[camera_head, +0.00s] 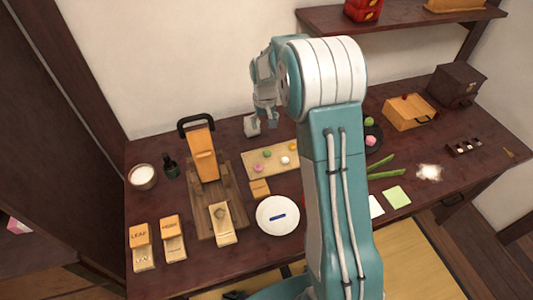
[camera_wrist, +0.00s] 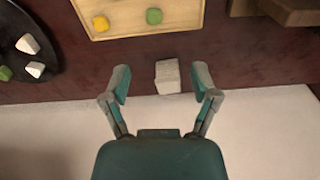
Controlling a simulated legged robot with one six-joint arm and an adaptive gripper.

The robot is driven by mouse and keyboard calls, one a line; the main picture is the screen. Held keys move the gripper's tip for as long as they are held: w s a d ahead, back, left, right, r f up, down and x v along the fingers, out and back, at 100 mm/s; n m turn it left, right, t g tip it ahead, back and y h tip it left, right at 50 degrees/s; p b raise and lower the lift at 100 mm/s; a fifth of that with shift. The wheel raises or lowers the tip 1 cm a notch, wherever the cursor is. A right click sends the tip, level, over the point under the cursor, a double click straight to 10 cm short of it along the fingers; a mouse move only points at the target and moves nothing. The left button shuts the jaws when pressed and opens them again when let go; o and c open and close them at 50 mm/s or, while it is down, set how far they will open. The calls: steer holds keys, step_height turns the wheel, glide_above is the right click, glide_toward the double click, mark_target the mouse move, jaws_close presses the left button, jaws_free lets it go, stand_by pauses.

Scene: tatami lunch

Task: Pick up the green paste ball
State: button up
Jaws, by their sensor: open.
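The green paste ball (camera_head: 267,154) sits on a light wooden tray (camera_head: 262,175) at the back middle of the table, among pink, white and yellow balls. In the wrist view the green ball (camera_wrist: 153,16) is near the top, on the tray (camera_wrist: 190,22), right of a yellow ball (camera_wrist: 101,23). My gripper (camera_head: 264,118) is above the table's wall-side edge, behind the tray. Its fingers (camera_wrist: 161,82) are apart and empty, pointing down, away from the ball. A small white block (camera_wrist: 167,76) shows between and beyond the fingertips.
A dark plate (camera_wrist: 30,65) with green and pale sweets lies beside the tray. In the head view, a white plate (camera_head: 278,230) and a wooden press (camera_head: 201,150) stand in front and left. The wall (camera_head: 190,60) is close behind my gripper. A shelf (camera_head: 400,20) is above right.

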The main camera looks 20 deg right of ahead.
glide_above(267, 152)
step_height(267, 152, down, 5)
steer(key=shift+g, duration=0.3)
step_height(267, 152, down, 11)
steer(key=shift+a, duration=0.1)
steer(key=c, duration=0.9)
